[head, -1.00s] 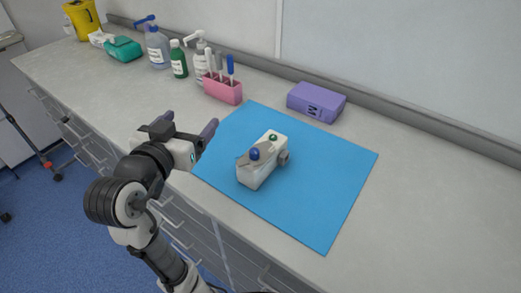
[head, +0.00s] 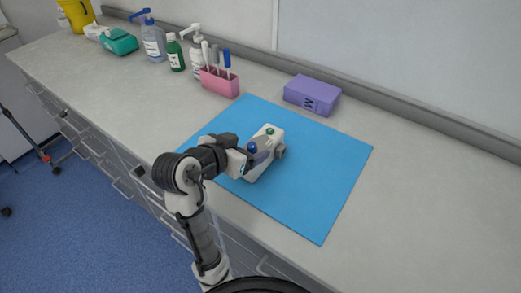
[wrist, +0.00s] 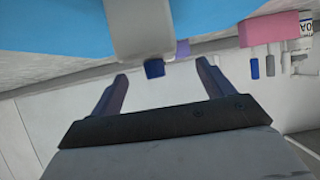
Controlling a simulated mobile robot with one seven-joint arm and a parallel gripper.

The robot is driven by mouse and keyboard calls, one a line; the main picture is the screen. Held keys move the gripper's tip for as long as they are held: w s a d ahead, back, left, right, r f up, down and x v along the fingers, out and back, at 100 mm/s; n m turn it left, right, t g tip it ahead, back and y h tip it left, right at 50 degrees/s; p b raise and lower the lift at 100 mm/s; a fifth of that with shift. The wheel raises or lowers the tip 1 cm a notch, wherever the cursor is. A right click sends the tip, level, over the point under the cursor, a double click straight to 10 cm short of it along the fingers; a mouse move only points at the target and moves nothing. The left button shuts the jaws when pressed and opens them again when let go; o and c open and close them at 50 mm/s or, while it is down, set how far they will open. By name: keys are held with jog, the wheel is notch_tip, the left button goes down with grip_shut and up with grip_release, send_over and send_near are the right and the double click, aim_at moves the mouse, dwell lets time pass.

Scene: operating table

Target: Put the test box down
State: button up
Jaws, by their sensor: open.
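The test box (head: 262,167) is a white box with a blue knob (head: 252,147) and a green knob (head: 270,131) on top and a grey round part on its right side. It sits on the blue mat (head: 325,180). My gripper (head: 258,154) is at the box's near left side and hides part of it. In the wrist view, my gripper (wrist: 162,72) is open, with the blue knob (wrist: 155,69) between its fingertips and gaps on both sides. The box (wrist: 142,28) shows there above the fingers.
A purple box (head: 312,96) stands behind the mat. A pink holder with pens (head: 220,82), several bottles and a teal box (head: 118,42) stand along the back left. The grey counter (head: 430,190) is clear to the right of the mat.

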aim_at(255, 144)
jog(key=x, duration=0.1)
jog(key=p+x, duration=0.1)
jog(key=x, duration=0.1)
jog(key=shift+w+d+p, duration=0.1)
jog(key=shift+d+p, duration=0.2)
jog(key=shift+d, duration=0.15)
jog(key=shift+w+d+f, duration=0.25)
jog(key=shift+w+f, duration=0.15)
jog(key=shift+w, duration=0.05)
jog(key=shift+r, duration=0.1)
jog(key=c, duration=1.4)
